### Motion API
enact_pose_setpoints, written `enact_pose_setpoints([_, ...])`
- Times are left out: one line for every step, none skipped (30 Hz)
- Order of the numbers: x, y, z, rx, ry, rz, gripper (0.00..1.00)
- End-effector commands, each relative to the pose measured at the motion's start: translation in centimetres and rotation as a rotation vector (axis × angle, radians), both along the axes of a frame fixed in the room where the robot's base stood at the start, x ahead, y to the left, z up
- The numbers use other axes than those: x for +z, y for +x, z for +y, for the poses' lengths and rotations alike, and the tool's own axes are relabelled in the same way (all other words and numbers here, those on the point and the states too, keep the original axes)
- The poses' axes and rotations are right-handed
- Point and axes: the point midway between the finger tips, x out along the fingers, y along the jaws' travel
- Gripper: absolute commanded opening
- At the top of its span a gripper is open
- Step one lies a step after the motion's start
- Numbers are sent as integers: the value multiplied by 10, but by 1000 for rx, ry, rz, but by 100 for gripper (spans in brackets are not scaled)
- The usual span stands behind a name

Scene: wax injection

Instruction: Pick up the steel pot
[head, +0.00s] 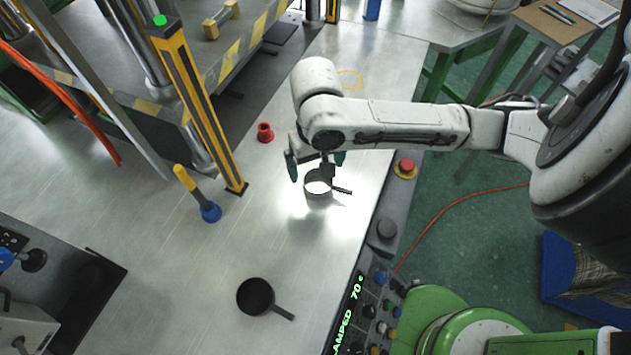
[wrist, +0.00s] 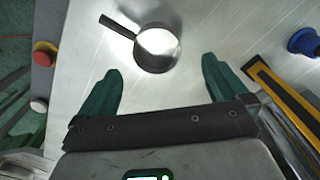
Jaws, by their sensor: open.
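The steel pot (head: 318,187) stands upright on the bright metal table in the head view, with a short dark handle pointing right. In the wrist view the same pot (wrist: 157,47) is near the top middle, with its handle toward the upper left. My gripper (head: 316,166) is at the pot in the head view; its height above the table is hard to judge. In the wrist view my gripper (wrist: 161,66) has its two green fingers spread wide and empty, with the pot ahead of the gap between them. No finger visibly touches the pot.
A dark pan (head: 256,296) lies at the lower middle. A red ring-shaped part (head: 265,132) is left of my gripper. A yellow-striped post (head: 205,110) and a blue-based handle (head: 210,212) stand further left. A red stop button (head: 405,166) is at the table's right edge.

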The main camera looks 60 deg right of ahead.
Motion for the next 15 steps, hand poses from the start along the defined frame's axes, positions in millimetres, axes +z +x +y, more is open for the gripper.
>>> enact_pose_setpoints([-10,-1,-1,-1,-2,3,100])
enact_pose_setpoints([-14,-1,-1,-1,-2,3,100])
enact_pose_setpoints([-19,0,-1,-1,-1,1,100])
enact_pose_setpoints([-22,-1,-1,-1,-1,1,100])
enact_pose_setpoints([-25,-1,-1,-1,-1,2,100])
enact_pose_setpoints([-27,-1,-1,-1,-1,1,100])
enact_pose_setpoints([-29,-1,0,0,0,0,100])
enact_pose_setpoints([-30,-1,0,0,-1,0,100])
enact_pose_setpoints([-32,-1,-1,0,-1,0,100])
enact_pose_setpoints([-35,-2,0,0,-1,1,100])
enact_pose_setpoints([-38,-3,-1,0,-2,1,100])
enact_pose_setpoints([-43,-4,-1,0,-3,3,100])
enact_pose_setpoints([-47,-5,-1,1,-3,3,100])
enact_pose_setpoints([-51,-6,-1,1,-4,3,100])
enact_pose_setpoints([-58,-8,-1,1,-2,3,100])
